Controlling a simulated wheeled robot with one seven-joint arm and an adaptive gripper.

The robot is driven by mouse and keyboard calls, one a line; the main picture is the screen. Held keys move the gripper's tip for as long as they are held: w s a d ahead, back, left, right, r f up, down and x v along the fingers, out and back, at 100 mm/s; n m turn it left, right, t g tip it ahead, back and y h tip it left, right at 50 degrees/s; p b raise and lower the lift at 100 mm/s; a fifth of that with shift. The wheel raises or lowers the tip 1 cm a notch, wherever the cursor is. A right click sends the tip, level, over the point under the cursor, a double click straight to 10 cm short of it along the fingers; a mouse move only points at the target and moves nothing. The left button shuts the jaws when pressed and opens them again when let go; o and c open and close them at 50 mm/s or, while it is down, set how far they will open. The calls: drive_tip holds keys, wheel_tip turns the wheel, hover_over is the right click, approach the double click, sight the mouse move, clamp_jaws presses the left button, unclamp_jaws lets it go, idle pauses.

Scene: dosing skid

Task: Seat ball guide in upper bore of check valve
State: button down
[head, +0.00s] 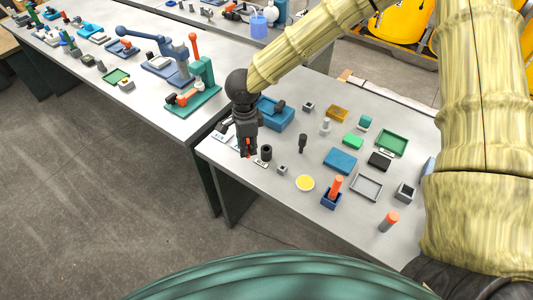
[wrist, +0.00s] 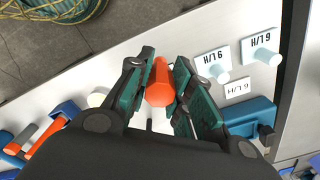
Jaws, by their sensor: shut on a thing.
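My gripper (head: 248,153) is shut on an orange-red faceted part, perhaps the ball guide, above the left end of the near table. In the wrist view the orange-red part (wrist: 159,84) sits between the fingertips of my gripper (wrist: 158,88), with its end toward the camera. In the head view only a little of it shows between the dark fingers. I cannot tell which thing is the check valve, and no upper bore shows clearly.
A blue block (head: 276,113) stands behind my gripper. An orange peg in a blue holder (head: 332,192), a yellow disc (head: 305,183) and grey tray (head: 366,187) stand to the right. The table's front edge is close.

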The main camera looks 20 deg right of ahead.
drive_tip(key=s+a+m, duration=0.2)
drive_tip(key=m, duration=0.5)
drive_tip(key=m+p, duration=0.4)
drive_tip(key=m, duration=1.4)
hover_over(267, 146)
drive_tip(key=s, duration=0.1)
drive_tip(key=f, duration=0.2)
drive_tip(key=shift+s+a+f, duration=0.1)
drive_tip(key=shift+a+f, duration=0.2)
drive_tip(key=shift+a, duration=0.05)
wheel_tip(267, 146, down, 4)
drive_tip(key=b, duration=0.3)
drive_tip(key=shift+d+r, duration=0.1)
drive_tip(key=shift+r, duration=0.1)
drive_tip(key=shift+f, duration=0.25)
drive_tip(key=shift+s+f, duration=0.1)
drive_tip(key=shift+f, duration=0.15)
